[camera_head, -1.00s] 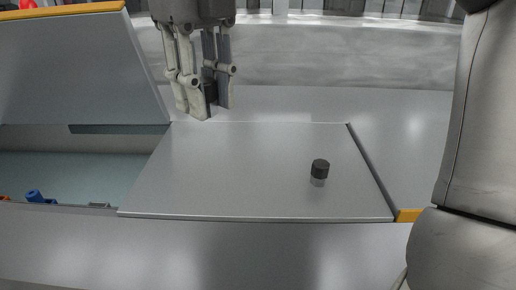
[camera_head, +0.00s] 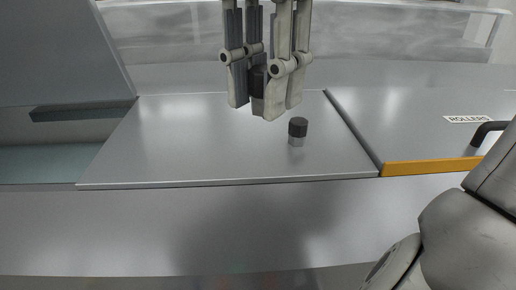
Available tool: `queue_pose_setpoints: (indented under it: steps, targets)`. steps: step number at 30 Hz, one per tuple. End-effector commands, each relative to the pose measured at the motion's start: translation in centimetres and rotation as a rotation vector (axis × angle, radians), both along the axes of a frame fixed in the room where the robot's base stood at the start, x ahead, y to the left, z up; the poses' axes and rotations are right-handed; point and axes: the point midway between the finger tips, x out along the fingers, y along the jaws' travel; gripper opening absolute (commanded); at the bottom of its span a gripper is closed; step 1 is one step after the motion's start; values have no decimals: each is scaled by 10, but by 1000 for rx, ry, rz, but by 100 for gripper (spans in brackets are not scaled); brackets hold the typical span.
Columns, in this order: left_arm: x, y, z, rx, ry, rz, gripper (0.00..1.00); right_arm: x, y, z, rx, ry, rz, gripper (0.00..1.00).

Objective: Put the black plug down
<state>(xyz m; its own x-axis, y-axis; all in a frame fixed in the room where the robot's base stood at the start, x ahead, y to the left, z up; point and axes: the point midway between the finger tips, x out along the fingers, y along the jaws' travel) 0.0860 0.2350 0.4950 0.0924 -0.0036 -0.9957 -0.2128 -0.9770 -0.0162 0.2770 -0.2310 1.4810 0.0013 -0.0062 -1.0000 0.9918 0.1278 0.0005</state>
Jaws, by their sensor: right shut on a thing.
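My right gripper (camera_head: 262,98) hangs from the top centre, pointing down over the grey panel (camera_head: 180,150). It is shut on a dark piece, seemingly the black plug (camera_head: 258,80), which is mostly hidden between the fingers. The fingertips look to be above the panel, but the gap is hard to judge. Another small black cylinder (camera_head: 298,127) with a paler lower part stands upright on the panel, just right of and in front of the gripper, apart from it. My left gripper is not in view.
An open compartment (camera_head: 60,160) with a raised lid (camera_head: 60,50) lies left. Right of the panel is a closed lid with an orange edge (camera_head: 430,167), a black handle (camera_head: 488,132) and a "ROLLERS" label (camera_head: 467,119). The panel's left and front are clear.

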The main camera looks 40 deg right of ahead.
Motion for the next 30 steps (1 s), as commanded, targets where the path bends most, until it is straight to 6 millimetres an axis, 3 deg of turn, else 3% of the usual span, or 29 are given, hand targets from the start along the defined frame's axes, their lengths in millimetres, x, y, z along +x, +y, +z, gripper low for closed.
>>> queue_pose_setpoints:
  steps: [5, 11, 19, 30]
  targets:
    - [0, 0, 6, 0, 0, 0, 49, 8, -10, -5, 8, 4, -47, 3]
    - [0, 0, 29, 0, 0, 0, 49, 43, -39, -23, 10, 7, -45, 3]
    - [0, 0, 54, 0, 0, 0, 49, 84, -74, -66, 8, 6, -43, 3]
    - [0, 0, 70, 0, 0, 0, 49, 105, -92, -101, 5, 5, -44, 3]
